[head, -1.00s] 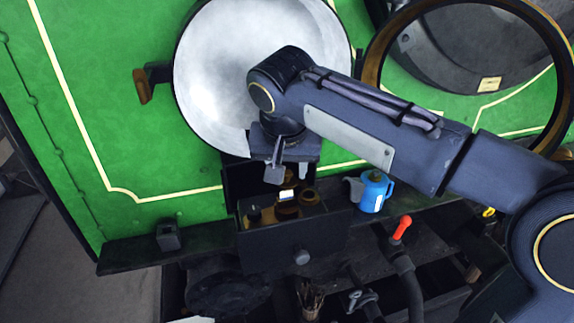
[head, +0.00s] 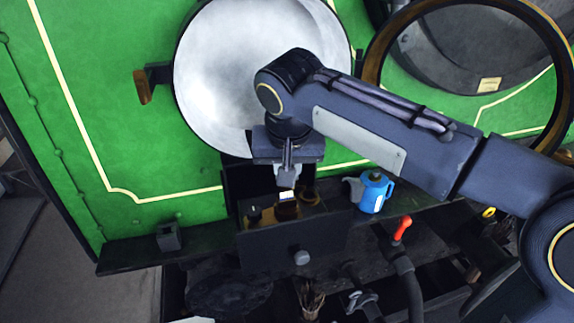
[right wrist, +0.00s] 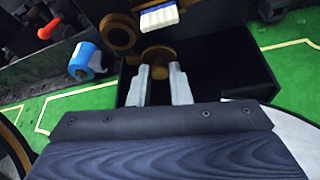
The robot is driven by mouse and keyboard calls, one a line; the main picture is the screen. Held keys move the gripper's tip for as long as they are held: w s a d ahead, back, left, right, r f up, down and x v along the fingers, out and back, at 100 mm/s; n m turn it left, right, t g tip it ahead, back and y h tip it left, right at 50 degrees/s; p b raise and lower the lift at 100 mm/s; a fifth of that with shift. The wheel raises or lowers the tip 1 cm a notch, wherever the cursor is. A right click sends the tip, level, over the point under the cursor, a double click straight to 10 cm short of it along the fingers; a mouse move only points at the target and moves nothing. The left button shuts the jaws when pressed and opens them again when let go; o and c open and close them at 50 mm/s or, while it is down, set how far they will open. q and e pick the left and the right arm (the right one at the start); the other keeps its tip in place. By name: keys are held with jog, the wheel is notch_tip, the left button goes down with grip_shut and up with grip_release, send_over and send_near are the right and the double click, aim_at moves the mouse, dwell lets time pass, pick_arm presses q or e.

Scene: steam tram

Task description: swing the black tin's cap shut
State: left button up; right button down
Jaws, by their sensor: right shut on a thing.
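An open-topped black box (head: 270,240) with a grey knob holds small brass and dark pieces, and I cannot clearly tell which is the black tin. A round brass piece, possibly the cap, sits between my right fingertips in the right wrist view (right wrist: 158,54). My right gripper (head: 287,180) points down over the box, its fingers close together on that piece; the right wrist view shows them closer (right wrist: 160,72). Beside it are a white block with a blue edge (right wrist: 158,16) and a brass ring (right wrist: 118,34). My left gripper is not in view.
A blue oil can (head: 372,192) stands just right of the box. A red-tipped lever (head: 402,228) is farther right. A big pale round door (head: 225,75) on the green wall (head: 95,90) is behind my arm. A small dark block (head: 168,237) sits on the left ledge.

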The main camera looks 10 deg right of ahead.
jog(key=n, duration=0.1)
jog(key=s+n+y, duration=0.1)
jog(key=n, duration=0.1)
jog(key=n+y, duration=0.1)
jog(key=n, duration=0.1)
jog(key=shift+s+d+p, duration=0.25)
jog(key=shift+p, duration=0.15)
jog(key=n, duration=0.2)
jog(key=n+y+p, duration=0.1)
jog(key=n, duration=0.1)
jog(key=s+d+n+g+y, duration=0.1)
jog(key=n, duration=0.1)
jog(key=shift+s+n, duration=0.1)
jog(key=shift+n, duration=0.2)
jog(key=shift+s+d+n+g+y+p, duration=0.1)
jog(key=shift+d+n+g+y+p, duration=0.3)
jog(key=shift+n, duration=0.85)
jog(key=shift+s+d+n+g+y+p, duration=0.15)
jog(key=shift+d+n+g+p, duration=0.3)
jog(key=shift+n, duration=0.75)
jog(key=shift+d+n+g+y+p, duration=0.1)
jog(key=shift+n+g+y+p, duration=0.35)
jog(key=shift+n, duration=0.8)
jog(key=shift+h, duration=0.3)
jog(key=c, duration=1.3)
grip_release()
jog(key=shift+r, duration=0.1)
